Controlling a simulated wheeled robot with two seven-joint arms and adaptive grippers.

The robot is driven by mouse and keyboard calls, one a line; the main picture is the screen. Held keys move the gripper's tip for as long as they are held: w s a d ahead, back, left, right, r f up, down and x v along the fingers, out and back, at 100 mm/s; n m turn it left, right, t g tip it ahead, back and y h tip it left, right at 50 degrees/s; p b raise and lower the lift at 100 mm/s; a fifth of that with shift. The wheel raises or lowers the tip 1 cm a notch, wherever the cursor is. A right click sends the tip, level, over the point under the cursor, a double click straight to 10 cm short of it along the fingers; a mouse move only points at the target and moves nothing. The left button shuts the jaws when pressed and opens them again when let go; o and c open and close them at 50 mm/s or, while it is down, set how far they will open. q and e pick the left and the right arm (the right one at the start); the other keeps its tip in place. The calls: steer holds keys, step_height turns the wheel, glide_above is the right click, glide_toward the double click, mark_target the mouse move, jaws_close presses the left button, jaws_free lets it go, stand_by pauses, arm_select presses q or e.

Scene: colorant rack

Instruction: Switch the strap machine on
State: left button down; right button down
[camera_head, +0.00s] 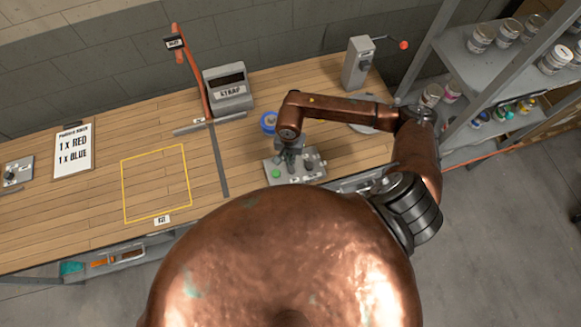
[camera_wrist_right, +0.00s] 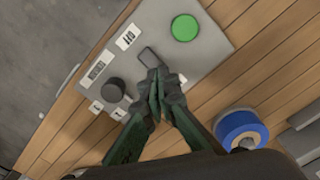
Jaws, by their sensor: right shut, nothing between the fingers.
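The strap machine (camera_head: 228,92), a grey box labelled STRAP with a dark slot, stands at the back of the wooden bench. A grey control panel (camera_head: 312,164) lies nearer on the bench. In the right wrist view the panel (camera_wrist_right: 205,55) has a green round button (camera_wrist_right: 185,27), a dark grey switch (camera_wrist_right: 149,57), a black knob (camera_wrist_right: 115,90) and white labels. My right gripper (camera_wrist_right: 158,80) is shut and empty, its fingertips pointing down at the dark switch. They overlap its lower edge; I cannot tell whether they touch. My left gripper is out of view.
A blue roll (camera_head: 268,122) sits just behind the panel. A red-orange arch (camera_head: 196,75) rises beside the strap machine. A grey lever box (camera_head: 357,62) stands at the back right, near shelves of cans (camera_head: 480,38). The yellow-outlined area (camera_head: 155,185) is clear.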

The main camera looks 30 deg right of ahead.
steer(key=shift+f+b, duration=1.2)
stand_by(1.1)
steer(key=shift+r, duration=0.2)
steer(key=shift+r+p, duration=1.25)
steer(key=shift+r, duration=2.15)
steer(key=shift+f, duration=0.1)
